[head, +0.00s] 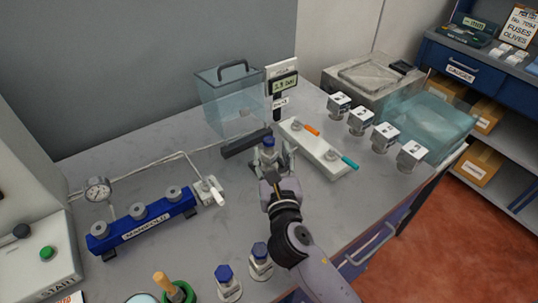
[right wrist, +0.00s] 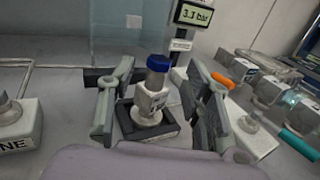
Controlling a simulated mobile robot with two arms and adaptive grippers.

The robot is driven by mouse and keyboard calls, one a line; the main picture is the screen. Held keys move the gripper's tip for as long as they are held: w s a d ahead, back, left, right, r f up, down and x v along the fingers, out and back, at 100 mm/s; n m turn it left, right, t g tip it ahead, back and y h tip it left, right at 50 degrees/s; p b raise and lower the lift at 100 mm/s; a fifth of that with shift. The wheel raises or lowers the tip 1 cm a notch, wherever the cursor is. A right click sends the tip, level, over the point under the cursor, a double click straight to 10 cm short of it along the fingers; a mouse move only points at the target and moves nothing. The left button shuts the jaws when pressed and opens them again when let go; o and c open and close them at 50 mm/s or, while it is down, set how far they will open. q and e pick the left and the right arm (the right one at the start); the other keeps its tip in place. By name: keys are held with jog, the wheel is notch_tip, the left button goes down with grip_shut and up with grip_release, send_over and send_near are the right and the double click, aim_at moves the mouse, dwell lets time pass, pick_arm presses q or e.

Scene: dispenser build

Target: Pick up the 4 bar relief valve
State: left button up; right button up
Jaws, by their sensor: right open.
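A relief valve with a blue cap and a white labelled body (right wrist: 152,95) stands upright on a dark square base, between the open fingers of my right gripper (right wrist: 155,100). Gaps show between it and both fingers. Two similar blue-capped valves, one (head: 227,284) and another (head: 260,262), stand near the table's front edge. I cannot read the labels, so I cannot tell which is the 4 bar one. My left gripper is not in view.
A gauge display (right wrist: 193,15) reading 3.3 bar stands behind the valve. A white block with orange and teal handles (head: 318,150) is close on the right. A blue manifold (head: 143,220) lies left. A clear box (head: 225,100) stands behind. Several white labelled blocks stand right.

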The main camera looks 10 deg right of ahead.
aim_at(270, 143)
jog(key=w, duration=0.5)
jog(key=shift+w+d+p, duration=0.25)
jog(key=shift+w+p, duration=0.05)
jog(key=shift+w, duration=0.1)
jog(key=shift+s, duration=0.1)
grip_shut()
dwell(0.5)
